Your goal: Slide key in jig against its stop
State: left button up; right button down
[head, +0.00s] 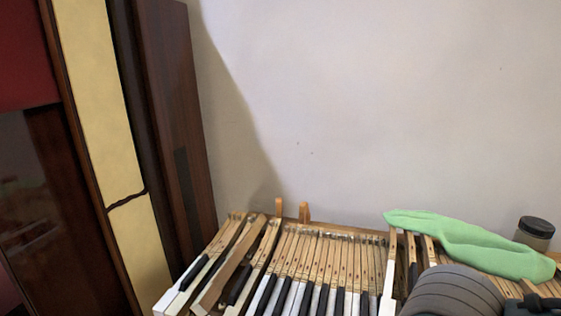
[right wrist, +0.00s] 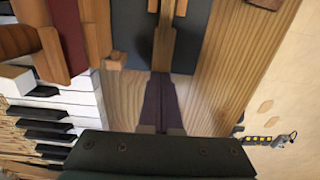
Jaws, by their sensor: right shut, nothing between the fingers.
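In the right wrist view, a narrow wooden key (right wrist: 164,48) runs away from me between dark grey pads. A wooden jig (right wrist: 232,60) frames it, with a broad wood wall at the right and a pale wood base (right wrist: 122,92) at the left. My right gripper (right wrist: 161,80) is shut and empty, its dark fingers lined up with the key's near end. I cannot tell whether the fingertips touch it. The stop cannot be made out. The head view shows no jig and neither gripper; my left gripper is out of sight.
A keyboard with white and black keys (head: 320,299) spans the lower head view, some keys skewed at its left. A green cloth (head: 470,246) lies across it at the right, near a dark-lidded jar (head: 535,233). A red-and-wood piece (right wrist: 68,40) stands left of the jig.

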jog(key=shift+s+d, duration=0.15)
jog(key=shift+d, duration=0.2)
jog(key=shift+s+d+p, duration=0.1)
jog(key=shift+d+p, duration=0.25)
jog(key=shift+p, duration=0.15)
dwell(0.8)
jog(key=shift+a, duration=0.1)
jog(key=shift+a, duration=0.45)
jog(key=shift+r, duration=0.1)
notch_tip(320, 180, up, 7)
jog(key=p, duration=0.7)
jog(key=shift+p, duration=0.35)
jog(key=shift+a, duration=0.1)
